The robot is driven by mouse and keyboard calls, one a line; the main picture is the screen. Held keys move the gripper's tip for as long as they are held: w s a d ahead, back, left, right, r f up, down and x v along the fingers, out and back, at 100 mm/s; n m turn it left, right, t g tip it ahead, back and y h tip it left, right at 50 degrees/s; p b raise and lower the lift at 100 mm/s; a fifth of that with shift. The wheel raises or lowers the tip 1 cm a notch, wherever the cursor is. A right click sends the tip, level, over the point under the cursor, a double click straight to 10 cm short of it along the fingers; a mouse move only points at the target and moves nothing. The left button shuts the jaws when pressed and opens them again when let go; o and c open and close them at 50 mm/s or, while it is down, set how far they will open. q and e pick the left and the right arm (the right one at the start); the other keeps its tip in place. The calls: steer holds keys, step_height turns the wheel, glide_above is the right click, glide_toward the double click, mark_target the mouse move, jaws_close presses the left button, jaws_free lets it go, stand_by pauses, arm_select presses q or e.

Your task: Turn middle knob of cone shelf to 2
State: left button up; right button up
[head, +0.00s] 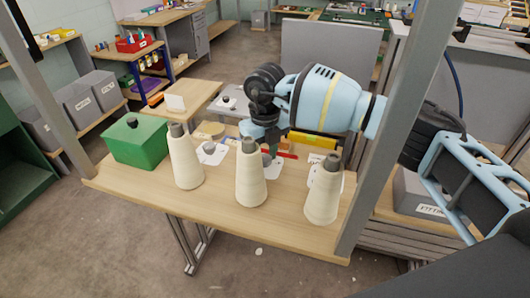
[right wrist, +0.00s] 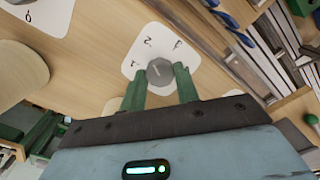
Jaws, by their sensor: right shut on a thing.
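The cone shelf (head: 222,214) is a wooden board bearing three cream cones: left (head: 185,160), middle (head: 250,176) and right (head: 323,195). My right gripper (head: 267,152) reaches over the board behind the middle cone. In the right wrist view its green fingers (right wrist: 160,82) are shut on the middle knob (right wrist: 159,70), one on each side. The grey faceted knob sits on a white dial card (right wrist: 172,48) with printed numerals; the 2 is near the card's top middle. I cannot tell surely which numeral the knob points to. My left gripper is out of view.
A green box (head: 138,145) with a black knob stands at the board's left end. Another white dial card (head: 211,153) lies behind the left cone. Grey posts (head: 400,110) flank the shelf. Cones stand close in front of my gripper.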

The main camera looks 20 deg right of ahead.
mark_target(265, 158)
stand_by(0.4)
steer(key=o, duration=1)
steer(key=shift+r, duration=0.1)
steer(key=shift+r, duration=3.8)
